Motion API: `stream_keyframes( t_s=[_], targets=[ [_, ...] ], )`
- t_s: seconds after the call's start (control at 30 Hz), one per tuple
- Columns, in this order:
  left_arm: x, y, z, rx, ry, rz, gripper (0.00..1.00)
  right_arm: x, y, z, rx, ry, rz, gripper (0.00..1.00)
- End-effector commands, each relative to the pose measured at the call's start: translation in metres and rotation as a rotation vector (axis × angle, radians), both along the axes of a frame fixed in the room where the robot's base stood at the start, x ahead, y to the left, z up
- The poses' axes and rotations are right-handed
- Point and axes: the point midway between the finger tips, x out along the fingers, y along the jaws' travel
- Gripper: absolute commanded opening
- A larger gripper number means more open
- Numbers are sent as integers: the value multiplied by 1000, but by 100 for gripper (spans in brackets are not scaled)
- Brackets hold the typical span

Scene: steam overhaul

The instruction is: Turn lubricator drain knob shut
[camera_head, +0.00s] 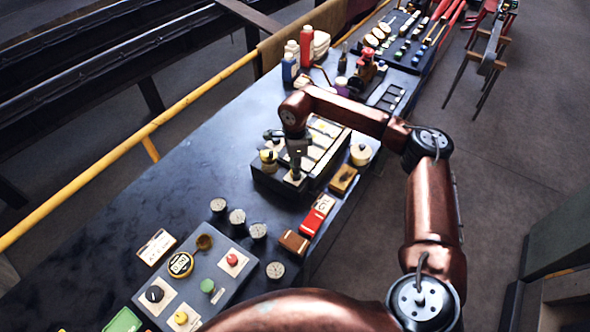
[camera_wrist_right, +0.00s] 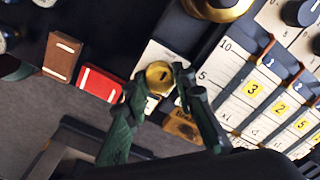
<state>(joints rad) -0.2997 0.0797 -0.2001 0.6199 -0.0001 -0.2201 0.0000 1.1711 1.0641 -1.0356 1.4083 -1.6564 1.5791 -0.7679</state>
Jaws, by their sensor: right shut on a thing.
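The small round brass drain knob (camera_wrist_right: 158,76), with a slot across its face, sits on a pale plate in the right wrist view. My right gripper (camera_wrist_right: 158,90) has one dark finger on each side of it and is shut on it. In the head view my right gripper (camera_head: 296,172) points down at the front of the dark block with pale labelled strips; the knob is mostly hidden there. A larger brass dome (camera_wrist_right: 218,7) is at the top edge of the wrist view. My left gripper is in neither view.
Beside the block are a red box (camera_head: 318,214), a brown box (camera_head: 294,242) and a wooden yellowish piece (camera_head: 343,180). A panel with coloured knobs (camera_head: 232,259) lies nearer. Bottles (camera_head: 306,45) and tools stand farther along the bench.

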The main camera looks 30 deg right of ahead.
Motion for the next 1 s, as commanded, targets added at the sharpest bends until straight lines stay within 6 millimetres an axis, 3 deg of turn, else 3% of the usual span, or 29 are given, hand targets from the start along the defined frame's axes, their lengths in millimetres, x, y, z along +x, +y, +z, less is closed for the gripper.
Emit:
stream_keyframes(
  t_s=[0.3, 0.33, 0.57, 0.87, 1.0],
  targets=[
    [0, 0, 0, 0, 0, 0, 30, 1, 0, 2, 0, -4, 1, 0],
    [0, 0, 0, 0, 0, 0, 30, 1, 0, 2, 0, -4, 1, 25],
    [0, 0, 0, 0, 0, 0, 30, 1, 0, 1, 0, -2, 0, 41],
    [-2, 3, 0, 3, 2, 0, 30, 0, 0, 2, 0, -1, 0, 42],
    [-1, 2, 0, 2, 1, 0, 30, 1, 0, 14, 0, -3, 0, 42]
  ],
)
